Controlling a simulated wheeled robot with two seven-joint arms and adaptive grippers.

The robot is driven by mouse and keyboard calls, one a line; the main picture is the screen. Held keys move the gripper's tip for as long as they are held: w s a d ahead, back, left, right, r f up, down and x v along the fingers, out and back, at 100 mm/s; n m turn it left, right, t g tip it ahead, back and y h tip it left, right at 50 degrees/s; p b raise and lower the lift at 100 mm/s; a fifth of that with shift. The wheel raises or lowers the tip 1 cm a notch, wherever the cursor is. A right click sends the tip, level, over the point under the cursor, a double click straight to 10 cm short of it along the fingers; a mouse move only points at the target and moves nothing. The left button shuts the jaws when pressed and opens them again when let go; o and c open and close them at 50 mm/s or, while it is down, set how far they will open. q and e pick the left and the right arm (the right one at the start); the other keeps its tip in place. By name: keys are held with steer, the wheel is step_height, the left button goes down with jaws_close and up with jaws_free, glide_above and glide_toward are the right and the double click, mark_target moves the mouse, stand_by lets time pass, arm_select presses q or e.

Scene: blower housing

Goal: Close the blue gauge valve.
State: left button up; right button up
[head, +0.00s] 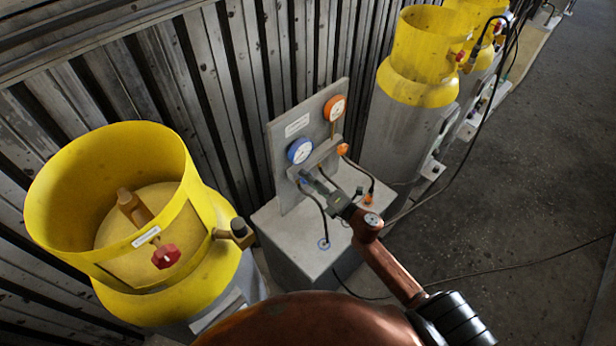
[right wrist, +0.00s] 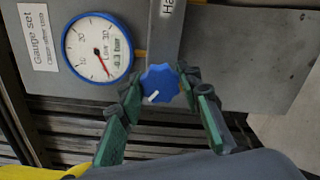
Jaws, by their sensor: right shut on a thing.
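The blue gauge valve (right wrist: 158,84) is a scalloped blue knob with a white mark pointing to the lower left in the right wrist view. My right gripper (right wrist: 158,88) has its green fingers on both sides of the knob and is shut on it. In the head view my right gripper (head: 314,184) reaches the front of the gauge panel (head: 286,126), and the blue knob is mostly hidden there. The blue-rimmed gauge (right wrist: 97,48) is beside the knob, with a red needle; it also shows in the head view (head: 300,151). My left gripper is not in view.
An orange-rimmed gauge (head: 334,108) and an orange knob (head: 342,149) are on the same panel. Black hoses run down to the grey box (head: 290,245). Yellow-topped cylinders stand at left (head: 110,250) and behind right (head: 425,50). The floor at right is open, crossed by a cable.

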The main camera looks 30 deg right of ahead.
steer(key=m+p, duration=0.3)
steer(key=m, duration=0.2)
steer(key=shift+m, duration=0.3)
steer(key=m+p, duration=0.2)
steer(key=m, duration=0.1)
steer(key=shift+f+m+p, duration=0.1)
steer(key=shift+m+p, duration=0.45)
steer(key=shift+m, duration=0.75)
steer(key=o, duration=1.2)
steer(key=shift+c, duration=0.2)
steer(key=v, duration=1.2)
